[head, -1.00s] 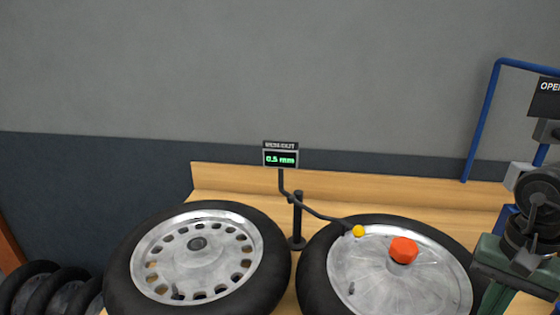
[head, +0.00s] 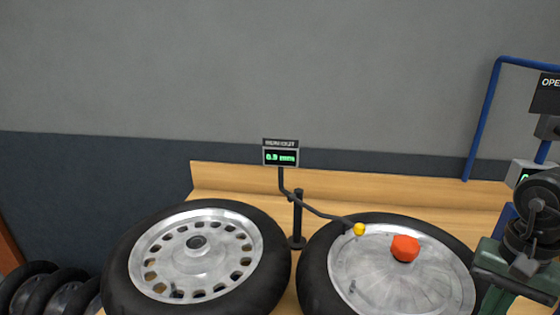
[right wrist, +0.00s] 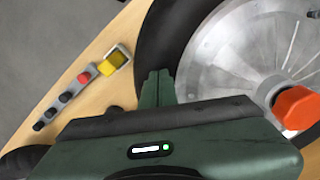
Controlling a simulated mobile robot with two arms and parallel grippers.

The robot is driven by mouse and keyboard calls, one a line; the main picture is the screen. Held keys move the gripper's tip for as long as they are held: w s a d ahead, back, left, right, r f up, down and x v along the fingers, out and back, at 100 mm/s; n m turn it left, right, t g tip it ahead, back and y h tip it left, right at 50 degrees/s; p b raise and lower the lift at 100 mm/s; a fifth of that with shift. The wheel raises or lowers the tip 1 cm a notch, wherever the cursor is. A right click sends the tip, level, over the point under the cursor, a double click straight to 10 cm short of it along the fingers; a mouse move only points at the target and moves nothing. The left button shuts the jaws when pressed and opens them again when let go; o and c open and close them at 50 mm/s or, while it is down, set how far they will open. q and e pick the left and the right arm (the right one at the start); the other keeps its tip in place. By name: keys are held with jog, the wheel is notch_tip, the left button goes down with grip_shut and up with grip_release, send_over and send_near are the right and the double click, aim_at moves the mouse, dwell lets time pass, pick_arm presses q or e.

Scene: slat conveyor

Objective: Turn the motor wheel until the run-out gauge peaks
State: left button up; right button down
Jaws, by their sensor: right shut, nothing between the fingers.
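The right wheel (head: 440,292) lies flat on the wooden bench, with a black tyre, silver disc and orange hub cap (head: 405,248). The run-out gauge (head: 281,156) stands behind on a black post and reads 0.9 mm. Its bent arm ends in a yellow tip (head: 359,230) at the wheel's rim. My right arm is at the right edge in the head view. In the right wrist view my right gripper (right wrist: 157,82) is shut and empty, its fingers over or against the black tyre (right wrist: 178,35); contact is unclear. My left gripper is not in view.
A second wheel (head: 190,270) with a slotted silver disc lies at the left. Several tyres (head: 45,290) stand on the floor at lower left. A blue frame (head: 482,110) rises at the right.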

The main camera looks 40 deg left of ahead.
jog(key=shift+s, duration=0.1)
jog(key=shift+s+a+f+b, duration=0.1)
jog(key=shift+s+a+b, duration=0.3)
jog(key=shift+s, duration=0.6)
jog(key=shift+s+a+r+b, duration=0.1)
jog(key=shift+s+a+b, duration=0.3)
jog(key=shift+s, duration=0.6)
jog(key=shift+s+a+f+b, duration=0.1)
jog(key=shift+s+a+b, duration=0.3)
jog(key=shift+s, duration=0.6)
jog(key=shift+s+a, duration=0.95)
jog(key=shift+s, duration=0.05)
jog(key=shift+s+a+b, duration=0.55)
jog(key=shift+s+a, duration=0.85)
jog(key=shift+s+a, duration=0.4)
jog(key=shift+a, duration=0.55)
jog(key=shift+s+a, duration=0.45)
jog(key=shift+a, duration=0.45)
jog(key=shift+s+a, duration=0.4)
jog(key=shift+a, duration=0.55)
jog(key=shift+r+p, duration=0.75)
jog(key=shift+r, duration=0.8)
